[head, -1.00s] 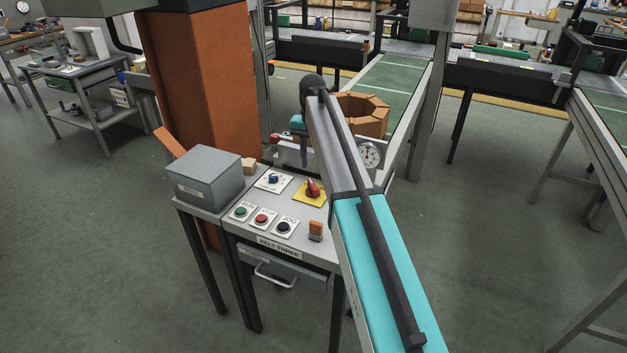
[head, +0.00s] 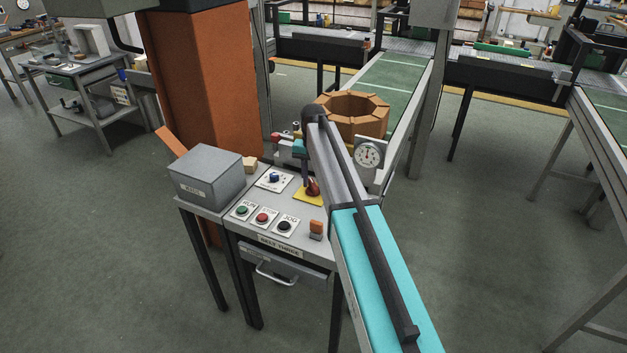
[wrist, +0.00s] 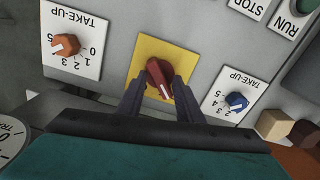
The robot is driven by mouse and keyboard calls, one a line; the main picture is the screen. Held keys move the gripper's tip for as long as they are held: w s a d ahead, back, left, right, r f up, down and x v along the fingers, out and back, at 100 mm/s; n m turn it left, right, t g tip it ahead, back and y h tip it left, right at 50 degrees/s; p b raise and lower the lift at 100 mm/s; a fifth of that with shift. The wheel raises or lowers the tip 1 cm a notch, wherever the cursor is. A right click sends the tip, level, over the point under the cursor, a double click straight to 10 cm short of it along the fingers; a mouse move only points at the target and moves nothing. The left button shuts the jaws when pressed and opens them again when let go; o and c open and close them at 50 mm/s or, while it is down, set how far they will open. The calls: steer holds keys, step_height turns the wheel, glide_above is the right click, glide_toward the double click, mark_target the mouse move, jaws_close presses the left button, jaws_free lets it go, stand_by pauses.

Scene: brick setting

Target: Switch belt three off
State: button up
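The red rotary switch (head: 313,188) sits on a yellow plate on the control panel, which bears a "BELT THREE" label (head: 279,246). In the wrist view the red handle (wrist: 159,77) is slightly slanted on the yellow plate (wrist: 147,50). My gripper (wrist: 159,88) has its two dark fingers apart, one on each side of the handle's near part. A small gap seems to show at the sides; contact is unclear. In the head view my gripper (head: 305,178) is just above the switch, partly hidden by my arm.
Green RUN (head: 242,211), red STOP (head: 263,218) and black JOG (head: 284,226) buttons line the panel. A blue take-up knob (wrist: 236,101) and an orange one (wrist: 64,45) flank the switch. A grey box (head: 206,175) stands left; a dial gauge (head: 369,153) stands behind.

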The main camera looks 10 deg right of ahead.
jaws_close()
steer(key=shift+n, duration=0.5)
steer(key=shift+n+p, duration=0.35)
steer(key=shift+n, duration=2.55)
jaws_free()
